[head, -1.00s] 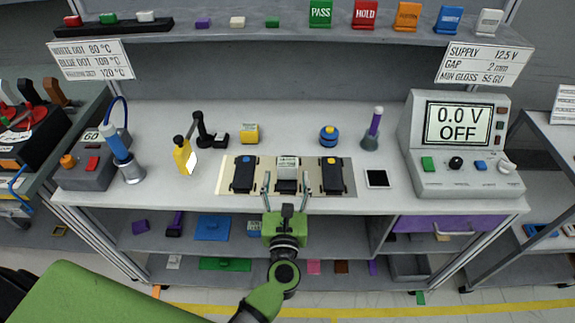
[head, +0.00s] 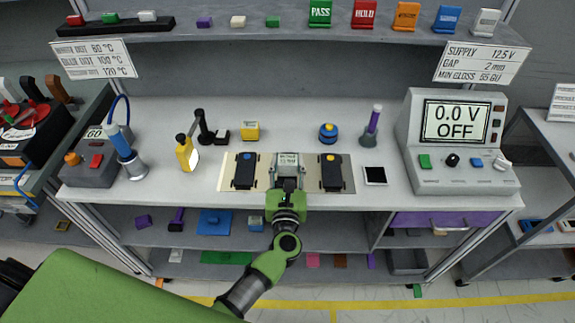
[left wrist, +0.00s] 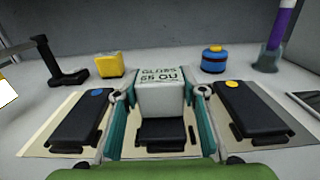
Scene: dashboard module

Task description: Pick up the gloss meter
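The gloss meter (left wrist: 161,98) is a small white block with a "GLOSS 65 GU" label on its top. It sits at the middle dark module, between two other dark modules, and also shows in the head view (head: 287,158). My left gripper (left wrist: 160,94) has its teal fingers on either side of the meter, with a narrow gap seeming to show at each side. In the head view my left gripper (head: 287,184) reaches over the bench's front edge and hides the meter's lower part. My right gripper is not in view.
A module with a blue dot (head: 245,171) stands left and one with a yellow dot (head: 331,173) right, close to the fingers. Behind are a yellow block (head: 250,131) and a blue-yellow round piece (head: 328,133). A power supply (head: 456,143) stands at right.

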